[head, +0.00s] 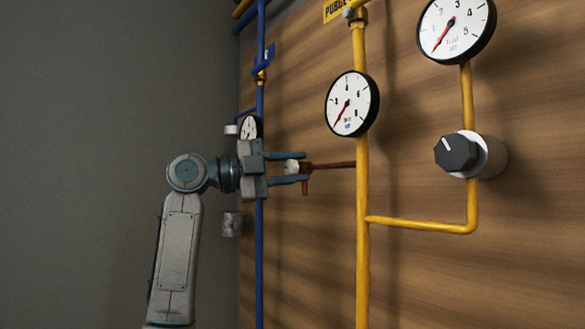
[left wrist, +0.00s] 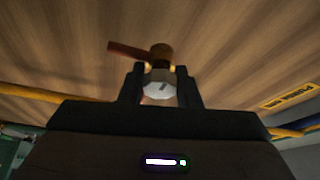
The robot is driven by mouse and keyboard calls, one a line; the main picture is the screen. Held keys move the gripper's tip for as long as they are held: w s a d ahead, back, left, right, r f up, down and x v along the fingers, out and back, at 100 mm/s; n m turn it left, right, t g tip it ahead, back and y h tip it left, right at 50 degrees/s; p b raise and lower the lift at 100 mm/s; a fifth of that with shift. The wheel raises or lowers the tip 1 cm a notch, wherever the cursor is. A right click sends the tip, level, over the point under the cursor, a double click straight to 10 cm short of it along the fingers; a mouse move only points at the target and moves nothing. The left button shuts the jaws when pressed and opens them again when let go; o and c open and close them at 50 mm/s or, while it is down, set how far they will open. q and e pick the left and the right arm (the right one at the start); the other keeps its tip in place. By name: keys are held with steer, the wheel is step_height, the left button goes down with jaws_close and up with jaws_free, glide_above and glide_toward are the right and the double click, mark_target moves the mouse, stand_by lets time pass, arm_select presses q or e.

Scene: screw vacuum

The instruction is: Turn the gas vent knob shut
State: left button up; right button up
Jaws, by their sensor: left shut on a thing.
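The gas vent knob (head: 291,166) is small and white, at the end of a brass and copper fitting (head: 307,167). A thin copper pipe (head: 335,164) runs from the fitting to the tall yellow pipe, and a short copper spout hangs down. My left gripper (head: 290,168) is shut on the knob, with one finger above it and one below. In the left wrist view the knob (left wrist: 158,92) shows a dark mark on its face between the fingertips. The brass fitting (left wrist: 161,56) is just beyond it. My right gripper is not in view.
Yellow pipes (head: 362,230) and a blue pipe (head: 260,270) run along the wooden wall (head: 430,280). Round gauges (head: 351,104) sit above. A dark grey knob (head: 455,153) with a white mark sits at the right. A yellow PURGE label (head: 336,9) is at the top.

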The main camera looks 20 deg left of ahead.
arm_select(q)
steer(key=o, duration=1)
steer(key=shift+s+a+f, duration=0.1)
steer(key=shift+s+a, duration=0.05)
steer(key=shift+a, duration=0.1)
steer(key=b+v, duration=0.4)
steer(key=v, duration=0.6)
steer(key=shift+a, duration=0.15)
